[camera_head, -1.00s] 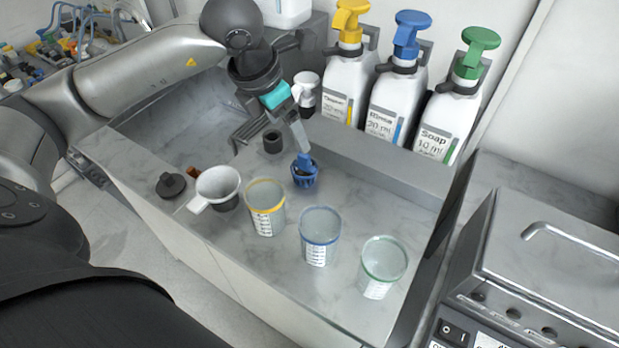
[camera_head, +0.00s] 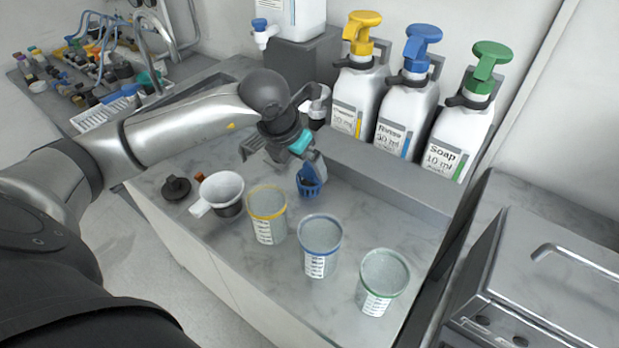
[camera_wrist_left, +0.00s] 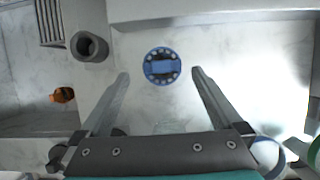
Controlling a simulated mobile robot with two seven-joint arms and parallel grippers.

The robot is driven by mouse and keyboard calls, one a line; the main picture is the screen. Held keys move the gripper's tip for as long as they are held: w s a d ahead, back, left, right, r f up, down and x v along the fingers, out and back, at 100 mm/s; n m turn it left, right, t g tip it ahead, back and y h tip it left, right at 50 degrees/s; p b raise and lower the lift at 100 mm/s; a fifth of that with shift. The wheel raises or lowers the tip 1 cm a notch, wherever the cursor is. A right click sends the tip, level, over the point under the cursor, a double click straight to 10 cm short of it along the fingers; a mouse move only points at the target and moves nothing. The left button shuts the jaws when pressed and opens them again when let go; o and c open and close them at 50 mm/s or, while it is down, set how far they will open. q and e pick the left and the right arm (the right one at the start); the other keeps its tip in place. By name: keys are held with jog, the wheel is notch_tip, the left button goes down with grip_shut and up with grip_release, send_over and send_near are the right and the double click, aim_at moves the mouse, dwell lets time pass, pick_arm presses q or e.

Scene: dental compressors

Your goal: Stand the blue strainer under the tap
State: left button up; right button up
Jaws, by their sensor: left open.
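The blue strainer (camera_head: 309,189) stands upright on the marble counter, behind the cups; its round slotted top shows in the left wrist view (camera_wrist_left: 161,67). My left gripper (camera_head: 311,168) is open just above it in the head view, partly covering its top. In the left wrist view, the strainer lies between the lines of the two open fingers (camera_wrist_left: 160,76), close to their tips, with clear space on both sides. I cannot tell the remaining height gap. A white container with a blue-handled tap (camera_head: 262,32) stands on a grey block at the back. My right gripper is not in view.
Cups with yellow (camera_head: 267,214), blue (camera_head: 320,246) and green (camera_head: 382,282) rims stand in front. A white handled cup (camera_head: 219,193) and black knob (camera_head: 176,188) are left. Three pump bottles (camera_head: 405,105) stand behind a grey ledge. A dark cylinder (camera_wrist_left: 90,46) stands near the strainer.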

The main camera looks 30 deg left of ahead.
aim_at(307, 170)
pick_arm(q)
jog(key=x, duration=0.5)
jog(key=shift+d+f+b, duration=0.1)
jog(key=shift+b, duration=0.2)
jog(key=c, duration=1.5)
